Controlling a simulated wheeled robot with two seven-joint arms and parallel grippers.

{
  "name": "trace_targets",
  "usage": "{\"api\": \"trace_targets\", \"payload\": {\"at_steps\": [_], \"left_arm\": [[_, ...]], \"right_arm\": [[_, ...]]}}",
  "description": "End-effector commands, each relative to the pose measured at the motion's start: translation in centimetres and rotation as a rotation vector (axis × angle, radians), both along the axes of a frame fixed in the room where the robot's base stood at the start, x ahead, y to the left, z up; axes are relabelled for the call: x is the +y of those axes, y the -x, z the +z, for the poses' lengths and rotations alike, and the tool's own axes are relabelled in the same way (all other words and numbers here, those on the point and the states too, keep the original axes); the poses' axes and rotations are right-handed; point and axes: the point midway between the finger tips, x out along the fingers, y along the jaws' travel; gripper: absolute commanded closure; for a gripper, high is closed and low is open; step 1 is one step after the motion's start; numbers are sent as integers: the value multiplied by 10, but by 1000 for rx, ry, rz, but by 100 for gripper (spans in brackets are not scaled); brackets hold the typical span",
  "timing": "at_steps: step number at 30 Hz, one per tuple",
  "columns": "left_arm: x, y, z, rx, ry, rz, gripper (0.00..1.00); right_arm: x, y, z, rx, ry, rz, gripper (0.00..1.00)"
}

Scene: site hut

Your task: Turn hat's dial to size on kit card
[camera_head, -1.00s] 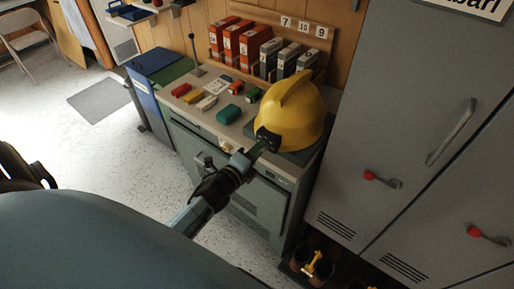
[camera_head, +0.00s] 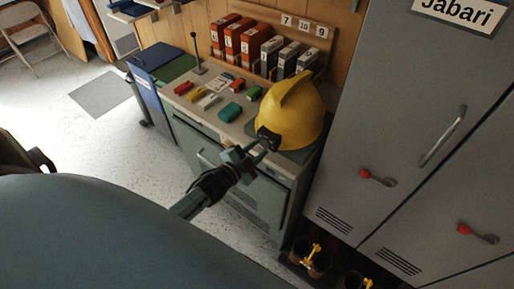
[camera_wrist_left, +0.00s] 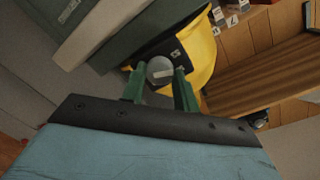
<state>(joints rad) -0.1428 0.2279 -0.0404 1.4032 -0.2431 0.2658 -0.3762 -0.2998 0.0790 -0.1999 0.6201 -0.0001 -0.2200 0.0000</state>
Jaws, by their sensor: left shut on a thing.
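The yellow hat (camera_head: 290,112) sits on a dark pad (camera_head: 298,155) at the right end of the cabinet top. My left gripper (camera_head: 264,143) is at the hat's near side. In the left wrist view its two green fingers (camera_wrist_left: 160,88) are shut on the hat's round grey dial (camera_wrist_left: 160,71), one on each side. The dial sits on a dark band at the hat's (camera_wrist_left: 201,55) rim; its markings are too small to read. A small pale card (camera_head: 216,86) lies on the cabinet top, its print unreadable. My right gripper is not in view.
Red and grey binders (camera_head: 262,52) stand at the back of the cabinet top (camera_head: 207,116). Several small coloured blocks and a green piece (camera_head: 230,111) lie left of the hat. Grey lockers (camera_head: 400,130) with red-knobbed handles rise close on the right.

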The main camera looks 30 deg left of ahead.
Motion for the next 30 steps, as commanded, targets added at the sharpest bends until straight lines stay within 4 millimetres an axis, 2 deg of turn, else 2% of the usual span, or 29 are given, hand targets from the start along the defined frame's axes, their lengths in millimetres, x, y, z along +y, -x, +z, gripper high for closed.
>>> {"api": "trace_targets", "payload": {"at_steps": [15,30], "left_arm": [[0,0,-1,32,412,-2,93],[0,0,-1,42,544,-1,93]], "right_arm": [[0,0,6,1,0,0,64],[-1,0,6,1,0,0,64]]}}
